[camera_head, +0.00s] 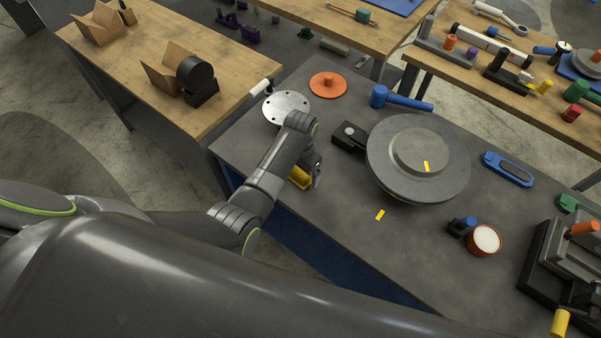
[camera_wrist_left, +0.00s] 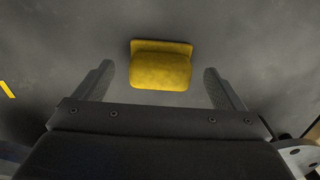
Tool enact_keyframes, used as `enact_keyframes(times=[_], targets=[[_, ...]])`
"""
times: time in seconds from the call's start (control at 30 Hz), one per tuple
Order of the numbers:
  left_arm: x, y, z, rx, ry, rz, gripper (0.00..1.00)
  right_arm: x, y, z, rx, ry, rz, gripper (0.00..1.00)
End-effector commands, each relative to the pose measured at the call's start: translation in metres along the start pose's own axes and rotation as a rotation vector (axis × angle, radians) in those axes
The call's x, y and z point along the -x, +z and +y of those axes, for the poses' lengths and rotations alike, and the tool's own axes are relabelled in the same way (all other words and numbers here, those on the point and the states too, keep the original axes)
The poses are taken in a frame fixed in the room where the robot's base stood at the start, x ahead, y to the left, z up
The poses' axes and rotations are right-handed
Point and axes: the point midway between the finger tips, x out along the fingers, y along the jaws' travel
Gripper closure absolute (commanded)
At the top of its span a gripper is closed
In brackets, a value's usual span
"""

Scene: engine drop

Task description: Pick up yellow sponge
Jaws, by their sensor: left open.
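The yellow sponge (camera_head: 299,178) lies on the dark grey table, partly hidden by my left arm in the head view. In the left wrist view the sponge (camera_wrist_left: 161,66) sits ahead of the jaws, centred between the two fingers. My left gripper (camera_head: 316,176) is beside the sponge, just above the table. In the left wrist view the left gripper (camera_wrist_left: 160,80) is open and empty, with a gap on each side of the sponge. My right gripper is not in view.
A large round grey disc (camera_head: 440,178) and a black block (camera_head: 348,138) stand right of the gripper. A perforated metal disc (camera_head: 285,105), an orange disc (camera_head: 327,93) and a blue hammer (camera_head: 405,101) lie behind.

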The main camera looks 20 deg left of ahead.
Motion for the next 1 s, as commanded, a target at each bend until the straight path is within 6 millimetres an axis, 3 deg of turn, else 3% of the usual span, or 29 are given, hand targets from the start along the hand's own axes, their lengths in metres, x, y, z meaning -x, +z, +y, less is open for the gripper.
enact_keyframes(times=[0.2, 0.47, 0.83, 1.0], targets=[[-0.018, 0.0, 0.0, 0.0, 0.0, 0.0, 0.09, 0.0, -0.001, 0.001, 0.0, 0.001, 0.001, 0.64], [-0.019, 0.0, 0.0, 0.0, 0.0, 0.001, 0.09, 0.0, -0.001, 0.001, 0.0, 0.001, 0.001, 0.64], [-0.019, 0.0, 0.0, 0.0, 0.0, 0.001, 0.57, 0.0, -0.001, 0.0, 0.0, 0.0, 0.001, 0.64], [-0.019, 0.0, 0.0, 0.0, 0.0, 0.001, 0.57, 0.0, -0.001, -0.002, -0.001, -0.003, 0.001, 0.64]])
